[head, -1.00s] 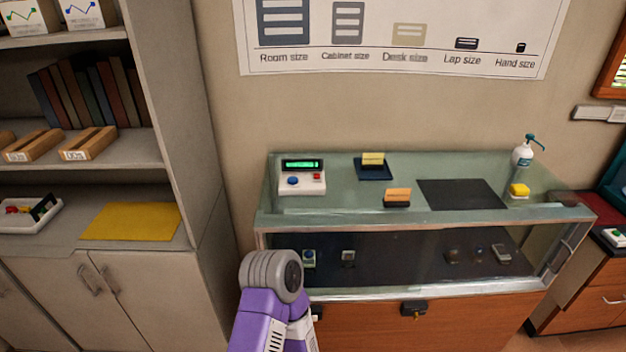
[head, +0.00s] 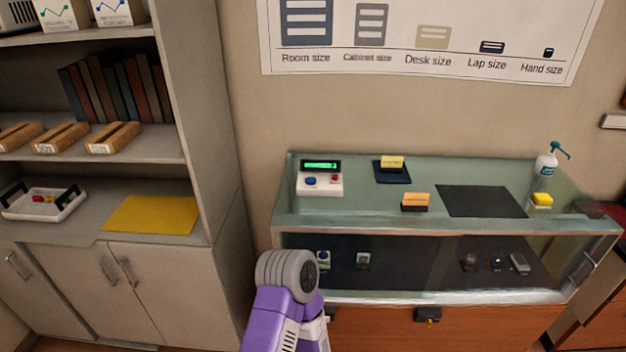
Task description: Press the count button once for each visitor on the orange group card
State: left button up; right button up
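A white counter box (head: 319,187) stands at the back left of the glass display case. It has a lit green display (head: 321,166), too small to read, a blue button (head: 311,181) and a red button (head: 335,177). An orange card (head: 416,199) stands in a dark holder near the case's front edge, right of the counter. Any marks on it are too small to read. A yellow card (head: 392,161) stands behind it on a dark blue base. A purple arm of mine with a grey joint rises in front of the case. Neither gripper shows.
The glass case (head: 450,219) holds several small devices inside. On top are a dark mat (head: 481,201), a yellow block (head: 541,200) and a pump bottle (head: 546,163). A shelf unit (head: 218,120) stands left, with a yellow sheet (head: 150,214) and a white tray (head: 45,206).

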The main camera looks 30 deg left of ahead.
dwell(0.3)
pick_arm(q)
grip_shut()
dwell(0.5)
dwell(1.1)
